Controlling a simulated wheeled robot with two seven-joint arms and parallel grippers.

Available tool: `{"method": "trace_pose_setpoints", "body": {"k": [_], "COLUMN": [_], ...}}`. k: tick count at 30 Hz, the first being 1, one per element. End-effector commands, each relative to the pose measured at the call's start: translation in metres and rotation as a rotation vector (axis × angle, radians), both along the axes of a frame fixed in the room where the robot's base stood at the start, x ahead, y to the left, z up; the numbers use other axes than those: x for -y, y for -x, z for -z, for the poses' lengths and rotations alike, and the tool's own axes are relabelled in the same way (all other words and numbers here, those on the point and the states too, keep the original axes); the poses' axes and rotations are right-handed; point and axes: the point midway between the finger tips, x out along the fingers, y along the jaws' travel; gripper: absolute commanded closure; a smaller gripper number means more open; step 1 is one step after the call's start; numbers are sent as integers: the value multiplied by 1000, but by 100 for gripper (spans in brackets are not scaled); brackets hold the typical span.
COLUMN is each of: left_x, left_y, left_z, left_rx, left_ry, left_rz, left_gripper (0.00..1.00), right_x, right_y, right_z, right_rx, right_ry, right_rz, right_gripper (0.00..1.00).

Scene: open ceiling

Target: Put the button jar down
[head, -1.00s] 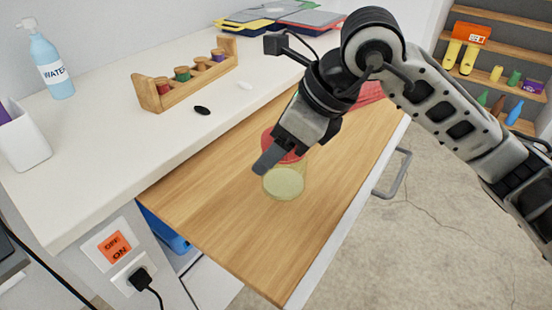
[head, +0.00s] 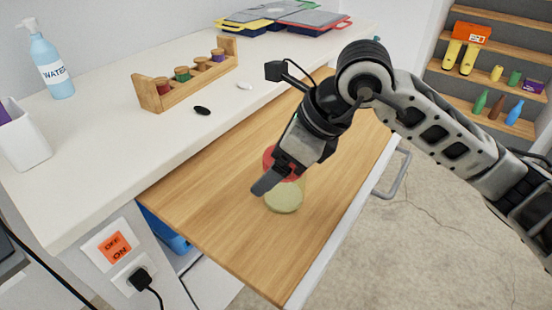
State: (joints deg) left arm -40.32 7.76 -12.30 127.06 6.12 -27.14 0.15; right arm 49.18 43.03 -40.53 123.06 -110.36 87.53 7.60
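The button jar (head: 287,200) has a pale yellow see-through body and a red lid (head: 268,158). It is over the pulled-out wooden board below the white counter. My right gripper (head: 270,181), on the arm from the right, is at the jar's upper part, one dark finger in front of it. The other finger is hidden. The gripper appears shut on the jar, as both have moved together. I cannot tell whether the jar's base touches the board. My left gripper is not in view.
The wooden board (head: 225,215) is bare in front of the jar. Two small pebble-like pieces lie near the rack.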

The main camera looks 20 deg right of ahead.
Motion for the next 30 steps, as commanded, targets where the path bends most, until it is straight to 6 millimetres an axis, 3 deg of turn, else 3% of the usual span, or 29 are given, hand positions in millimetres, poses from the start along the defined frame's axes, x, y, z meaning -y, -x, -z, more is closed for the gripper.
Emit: {"method": "trace_pose_setpoints", "body": {"k": [5,18,30], "left_x": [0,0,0], "left_y": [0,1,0], "left_z": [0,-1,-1], "left_rx": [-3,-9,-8], "left_ry": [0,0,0], "left_rz": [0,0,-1], "left_gripper": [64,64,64], "right_x": [9,47,54], "right_y": [5,32,37], "right_z": [-18,-91,-102], "right_rx": [4,4,0], "right_ry": [1,1,0], "right_rz": [1,1,0], "right_gripper": [18,18,18]}}
